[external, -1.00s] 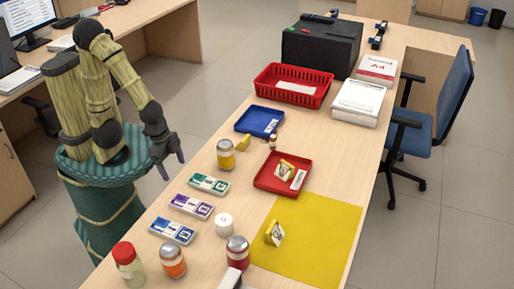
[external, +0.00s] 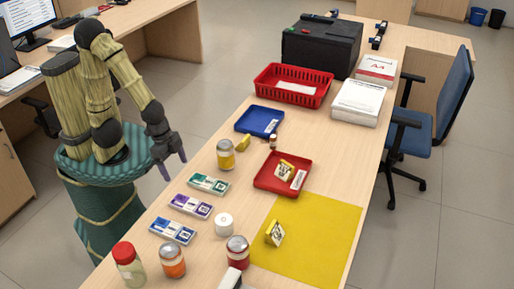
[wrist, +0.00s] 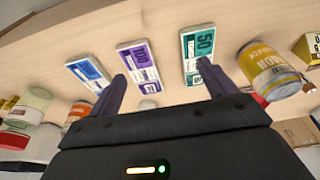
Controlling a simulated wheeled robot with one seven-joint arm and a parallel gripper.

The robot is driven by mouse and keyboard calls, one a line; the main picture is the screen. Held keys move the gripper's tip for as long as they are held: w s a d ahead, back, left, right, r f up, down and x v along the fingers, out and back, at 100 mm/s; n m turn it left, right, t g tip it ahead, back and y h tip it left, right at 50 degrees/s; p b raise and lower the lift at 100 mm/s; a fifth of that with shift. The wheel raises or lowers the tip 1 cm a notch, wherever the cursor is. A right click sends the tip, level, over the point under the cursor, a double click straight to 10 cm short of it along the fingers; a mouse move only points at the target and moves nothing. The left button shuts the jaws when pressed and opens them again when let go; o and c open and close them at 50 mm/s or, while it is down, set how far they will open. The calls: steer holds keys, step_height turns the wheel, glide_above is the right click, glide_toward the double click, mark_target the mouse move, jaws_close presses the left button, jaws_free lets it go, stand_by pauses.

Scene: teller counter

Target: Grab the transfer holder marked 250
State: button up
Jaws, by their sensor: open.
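Three flat holders lie in a row on the counter's near-left side: green (external: 208,184), purple (external: 191,206) and blue (external: 172,230). In the wrist view the green holder (wrist: 198,55) seems to read 50 and the purple holder (wrist: 138,66) reads 100. The number on the blue holder (wrist: 88,73) is too small to read; I cannot make out 250 on any. My gripper (external: 174,165) is open and empty, beside the counter's left edge, up and left of the green holder. In the wrist view the purple holder appears between its fingers (wrist: 161,84).
Jars (external: 226,155) and a white round container (external: 224,224) stand near the holders. A red tray (external: 259,183), blue tray (external: 246,124) and yellow mat (external: 325,225) lie beyond. A red basket (external: 260,88) is farther back.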

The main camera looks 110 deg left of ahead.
mark_target(271, 230)
steer(key=w+d+r+p, duration=0.1)
steer(key=w+r+p, duration=0.1)
steer(key=w, duration=0.8)
steer(key=w+d+r+t+p, duration=0.1)
steer(key=w+d+r+p, duration=0.1)
steer(key=w, duration=0.8)
steer(key=w+d+r+p, duration=0.2)
steer(key=w+p, duration=0.2)
steer(key=w, duration=0.7)
steer(key=shift+r+t, duration=0.3)
steer(key=shift+r, duration=0.05)
steer(key=shift+w+f, duration=0.1)
steer(key=shift+w, duration=0.05)
steer(key=p+x, duration=0.1)
steer(key=x, duration=1.1)
steer(key=shift+p+x, duration=0.35)
steer(key=shift+x, duration=2.25)
steer(key=shift+w, duration=0.1)
